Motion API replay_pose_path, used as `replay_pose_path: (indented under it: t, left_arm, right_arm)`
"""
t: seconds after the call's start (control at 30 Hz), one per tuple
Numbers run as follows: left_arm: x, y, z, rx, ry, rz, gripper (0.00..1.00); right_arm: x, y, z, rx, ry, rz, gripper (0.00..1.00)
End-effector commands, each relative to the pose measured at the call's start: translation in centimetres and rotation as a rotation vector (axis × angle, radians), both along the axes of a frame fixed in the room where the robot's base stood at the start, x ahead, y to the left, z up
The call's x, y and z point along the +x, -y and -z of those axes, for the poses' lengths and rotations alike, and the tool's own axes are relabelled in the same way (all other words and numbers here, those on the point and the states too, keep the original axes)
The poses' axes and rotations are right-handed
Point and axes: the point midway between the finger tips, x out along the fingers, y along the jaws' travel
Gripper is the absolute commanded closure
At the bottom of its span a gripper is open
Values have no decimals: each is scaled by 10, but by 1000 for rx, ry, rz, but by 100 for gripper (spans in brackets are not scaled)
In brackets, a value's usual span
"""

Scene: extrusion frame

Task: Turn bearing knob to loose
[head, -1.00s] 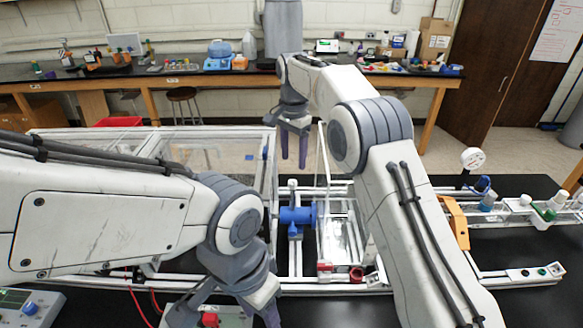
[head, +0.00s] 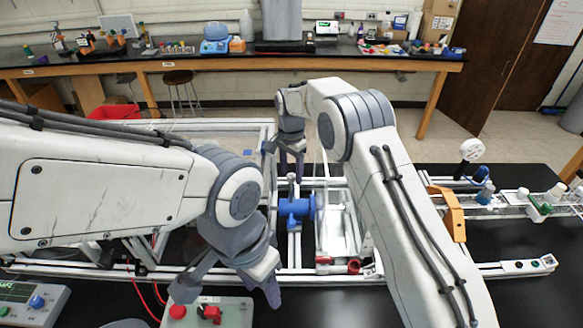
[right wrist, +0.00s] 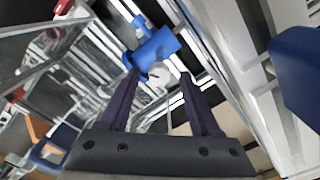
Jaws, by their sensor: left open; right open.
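A blue fitting (head: 296,210) sits on a rail of the extrusion frame (head: 290,256) in the middle of the head view. It also shows large in the right wrist view (right wrist: 154,52), with a small pale round part (right wrist: 158,74) beside it. I cannot tell for certain which part is the bearing knob. My right gripper (head: 291,170) is open, pointing down just behind the blue fitting in the head view. In the right wrist view its fingers (right wrist: 158,78) spread either side of the pale part, with no clear contact. My left gripper (head: 228,290) is open and empty at front left.
Two red parts (head: 353,267) sit on the frame's front rail. A box with a red switch (head: 210,314) lies below my left gripper. An orange bracket (head: 450,213) and a rail with small bottles (head: 555,194) stand at right.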

Motion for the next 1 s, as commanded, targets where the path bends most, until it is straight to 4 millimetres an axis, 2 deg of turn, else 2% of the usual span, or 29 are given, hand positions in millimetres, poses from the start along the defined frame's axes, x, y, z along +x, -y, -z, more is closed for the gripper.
replay_pose_path:
  t: [0.3,0.33,0.47,0.5,0.77,1.0]
  left_arm:
    - [0,0,-1,0,0,0,50]
    - [0,0,-1,0,0,0,50]
    - [0,0,-1,0,0,0,50]
    - [0,0,-1,0,0,0,50]
    - [0,0,0,0,0,0,50]
    - [0,0,4,0,0,0,50]
  right_arm:
    - [0,1,4,0,1,2,36]
    - [0,1,4,0,1,2,44]
    - [0,1,4,0,1,2,94]
    - [0,1,4,0,1,2,100]
    - [0,1,4,0,1,-13,100]
    - [1,1,4,0,1,-110,100]
